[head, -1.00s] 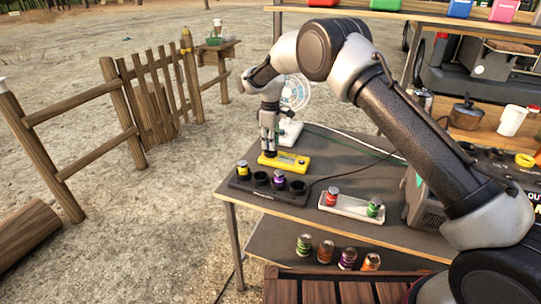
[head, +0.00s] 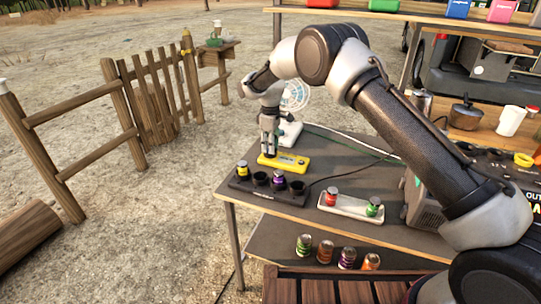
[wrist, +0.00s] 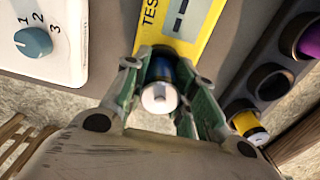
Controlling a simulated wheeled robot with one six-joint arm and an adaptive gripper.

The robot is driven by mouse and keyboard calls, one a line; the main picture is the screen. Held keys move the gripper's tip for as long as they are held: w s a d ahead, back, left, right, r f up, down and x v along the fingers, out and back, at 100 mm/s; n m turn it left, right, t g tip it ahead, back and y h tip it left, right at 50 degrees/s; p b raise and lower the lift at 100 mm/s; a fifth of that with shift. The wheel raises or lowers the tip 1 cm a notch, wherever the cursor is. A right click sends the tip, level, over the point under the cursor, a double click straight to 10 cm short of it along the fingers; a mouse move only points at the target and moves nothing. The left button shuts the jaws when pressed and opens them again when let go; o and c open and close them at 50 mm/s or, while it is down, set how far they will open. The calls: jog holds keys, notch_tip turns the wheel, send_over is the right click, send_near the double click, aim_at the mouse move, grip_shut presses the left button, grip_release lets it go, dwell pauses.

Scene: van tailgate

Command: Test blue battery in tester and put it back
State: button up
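The yellow tester (head: 287,163) lies on the table, and its lettered face shows in the wrist view (wrist: 188,25). My gripper (head: 268,151) points down at the tester's left end. In the wrist view my gripper (wrist: 160,72) has its green-grey fingers closed around the blue battery (wrist: 160,88), whose pale round end faces the camera. The battery is at the near end of the tester; whether it is fully seated is hidden. The black charger rack (head: 268,193) stands in front, holding a yellow battery (head: 242,167) and a purple battery (head: 278,178), with two empty sockets.
A white fan (head: 293,97) stands behind the tester. A cable crosses the table. A grey box is at right.

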jog(key=o, duration=0.5)
jog(key=shift+s+f, duration=0.15)
jog(key=shift+f, duration=0.75)
jog(key=shift+r, duration=0.15)
jog(key=r, duration=1.2)
jog(key=shift+w+r, duration=0.15)
jog(key=shift+w, duration=0.05)
